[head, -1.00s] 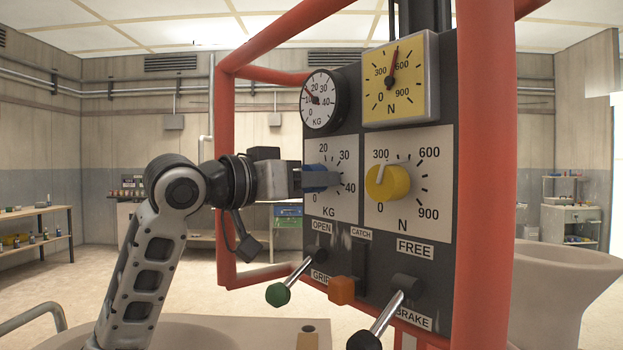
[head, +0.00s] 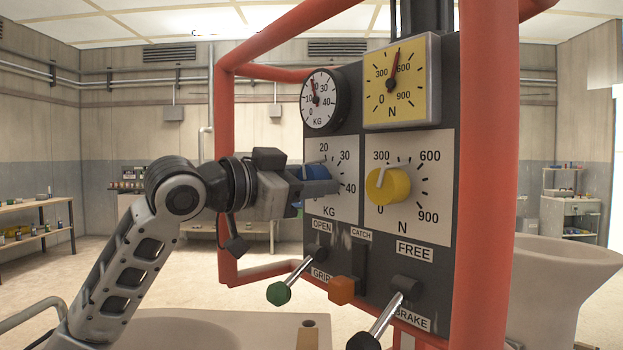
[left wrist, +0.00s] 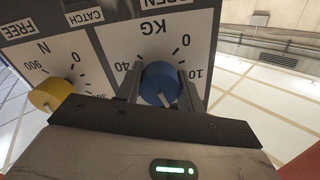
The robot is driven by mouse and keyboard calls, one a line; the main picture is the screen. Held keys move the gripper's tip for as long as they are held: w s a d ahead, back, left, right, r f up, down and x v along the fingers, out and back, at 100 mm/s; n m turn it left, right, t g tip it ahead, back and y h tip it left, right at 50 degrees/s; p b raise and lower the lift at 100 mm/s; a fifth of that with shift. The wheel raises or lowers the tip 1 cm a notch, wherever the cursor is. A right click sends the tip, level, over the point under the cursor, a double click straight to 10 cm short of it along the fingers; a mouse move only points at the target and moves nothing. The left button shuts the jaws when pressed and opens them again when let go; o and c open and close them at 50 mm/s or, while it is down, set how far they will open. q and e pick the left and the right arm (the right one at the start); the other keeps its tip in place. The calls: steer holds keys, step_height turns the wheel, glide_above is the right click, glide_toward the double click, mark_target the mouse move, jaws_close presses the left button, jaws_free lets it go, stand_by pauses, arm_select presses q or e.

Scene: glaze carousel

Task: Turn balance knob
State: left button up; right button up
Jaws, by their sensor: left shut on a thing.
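The blue knob (head: 314,181) sits on the white KG dial plate (head: 346,205) at the panel's left. My left gripper (head: 318,188) is shut on it from the left, and its finger hides much of the knob in the head view. In the left wrist view the blue knob (left wrist: 160,83) stands between the two fingers (left wrist: 160,90), with a pale mark on its face. Above it, the round KG gauge (head: 321,99) has its red needle a little left of upright, between 10 and 20. My right gripper is not in view.
A yellow N knob (head: 388,186) is right of the blue one, under a yellow N gauge (head: 401,80). Below are a green-tipped lever (head: 280,293), an orange block (head: 341,289) and a black-tipped lever (head: 364,340). A red tube frame (head: 225,170) surrounds the panel.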

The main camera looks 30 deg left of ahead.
arm_select(q)
steer(key=o, duration=0.9)
steer(key=shift+c, duration=0.2)
steer(key=shift+o, duration=0.6)
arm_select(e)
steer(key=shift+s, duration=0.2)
arm_select(q)
steer(key=shift+s+a, duration=0.15)
steer(key=shift+s, duration=0.2)
steer(key=b+v, duration=0.7)
steer(key=v, duration=0.8)
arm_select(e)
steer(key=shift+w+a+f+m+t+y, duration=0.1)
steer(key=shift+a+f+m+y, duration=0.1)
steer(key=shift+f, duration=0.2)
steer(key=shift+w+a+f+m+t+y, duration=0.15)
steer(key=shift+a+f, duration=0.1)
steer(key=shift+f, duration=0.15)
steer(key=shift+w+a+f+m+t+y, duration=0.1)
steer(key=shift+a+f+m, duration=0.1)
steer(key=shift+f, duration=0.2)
arm_select(q)
steer(key=shift+s+a, duration=0.1)
